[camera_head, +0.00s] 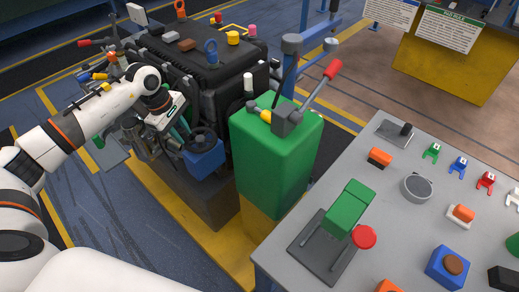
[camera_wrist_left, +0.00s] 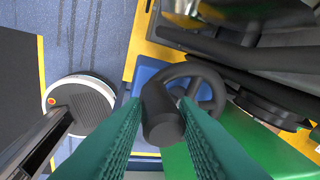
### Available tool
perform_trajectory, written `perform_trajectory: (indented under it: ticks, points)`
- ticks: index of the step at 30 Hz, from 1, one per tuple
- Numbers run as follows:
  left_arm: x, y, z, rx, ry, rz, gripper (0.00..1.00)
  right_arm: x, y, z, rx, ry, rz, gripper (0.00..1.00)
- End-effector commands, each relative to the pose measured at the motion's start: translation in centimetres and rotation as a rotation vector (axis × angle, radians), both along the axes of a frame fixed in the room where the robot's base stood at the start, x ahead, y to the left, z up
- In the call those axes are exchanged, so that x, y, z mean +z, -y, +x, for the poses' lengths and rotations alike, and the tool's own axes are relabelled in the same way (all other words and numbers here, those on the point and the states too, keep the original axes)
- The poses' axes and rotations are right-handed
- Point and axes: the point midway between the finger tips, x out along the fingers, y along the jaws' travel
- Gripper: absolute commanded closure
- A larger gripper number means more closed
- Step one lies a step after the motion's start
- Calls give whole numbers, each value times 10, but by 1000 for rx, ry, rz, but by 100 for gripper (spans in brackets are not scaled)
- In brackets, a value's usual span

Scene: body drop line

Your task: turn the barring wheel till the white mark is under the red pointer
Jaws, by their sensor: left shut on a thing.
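The barring wheel is a small black handwheel (camera_head: 201,139) on a blue housing (camera_head: 206,161), at the front of the black engine block in the head view. It also shows in the wrist view as a black rim with spokes (camera_wrist_left: 213,82). My left gripper (camera_head: 181,133) reaches in from the left beside the wheel. In the wrist view its green ribbed fingers (camera_wrist_left: 162,135) are shut on the wheel's dark handle (camera_wrist_left: 160,108). I cannot make out the white mark or the red pointer in either view. My right gripper is not in view.
A green cabinet (camera_head: 270,158) with a red-tipped lever stands right of the wheel. The black engine block (camera_head: 205,70) rises behind it. A grey table (camera_head: 395,235) with several small parts fills the lower right. The floor (camera_head: 110,205) at left front is clear.

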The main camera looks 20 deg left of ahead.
Motion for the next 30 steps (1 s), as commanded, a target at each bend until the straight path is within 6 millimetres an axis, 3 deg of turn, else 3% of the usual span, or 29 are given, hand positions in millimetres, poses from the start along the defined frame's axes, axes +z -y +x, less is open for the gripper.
perform_trajectory:
  ticks: [6,17,30]
  points:
    - [1,-6,21,-1,16,-11,100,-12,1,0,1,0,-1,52]
    - [1,-6,23,-6,10,-13,100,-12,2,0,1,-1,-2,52]
    - [0,-2,49,-10,6,-13,100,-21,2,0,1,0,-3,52]
